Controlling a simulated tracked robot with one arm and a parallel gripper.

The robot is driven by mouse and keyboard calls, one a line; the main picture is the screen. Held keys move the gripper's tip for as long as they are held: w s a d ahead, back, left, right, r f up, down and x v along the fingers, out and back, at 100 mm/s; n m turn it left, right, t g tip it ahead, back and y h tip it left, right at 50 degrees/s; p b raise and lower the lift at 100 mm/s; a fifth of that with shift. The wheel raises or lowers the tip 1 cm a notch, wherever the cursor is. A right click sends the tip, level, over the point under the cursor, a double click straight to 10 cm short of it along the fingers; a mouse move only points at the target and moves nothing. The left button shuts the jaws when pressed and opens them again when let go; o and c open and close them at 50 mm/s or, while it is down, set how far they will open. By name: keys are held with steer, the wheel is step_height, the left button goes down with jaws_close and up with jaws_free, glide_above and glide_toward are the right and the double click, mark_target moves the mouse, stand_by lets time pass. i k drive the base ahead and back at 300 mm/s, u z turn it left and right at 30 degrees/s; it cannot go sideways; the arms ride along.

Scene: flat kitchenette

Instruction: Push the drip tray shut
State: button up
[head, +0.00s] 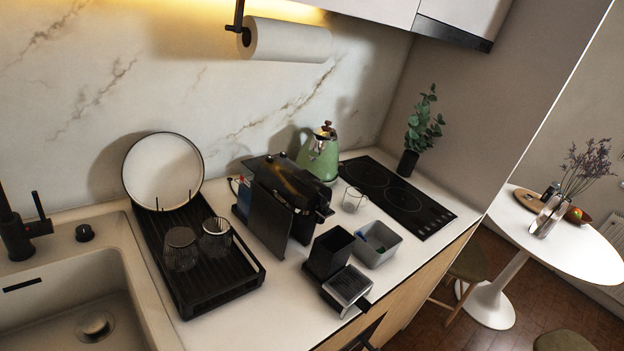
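The black coffee machine (270,219) stands in the middle of the counter, its spout side facing right and towards the front edge. The drip tray (348,286), with a silver slatted grate, sticks out in front of it near the counter's front edge. A black open-topped box (330,251) stands directly behind the grate, between it and the machine. I cannot tell how the tray and box join the machine. My gripper is not in view.
A grey bin (377,244) stands close right of the black box, and a glass (353,199) behind it. A black dish rack (215,288) with glasses and a plate (163,171) is left of the machine. The hob (397,195) and green kettle (319,158) are behind. Bare counter (272,300) lies front left.

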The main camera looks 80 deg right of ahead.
mark_target(346, 287)
steer(key=k, duration=1.6)
steer(key=z, duration=1.3)
steer(key=i, duration=1)
steer(key=u, duration=0.05)
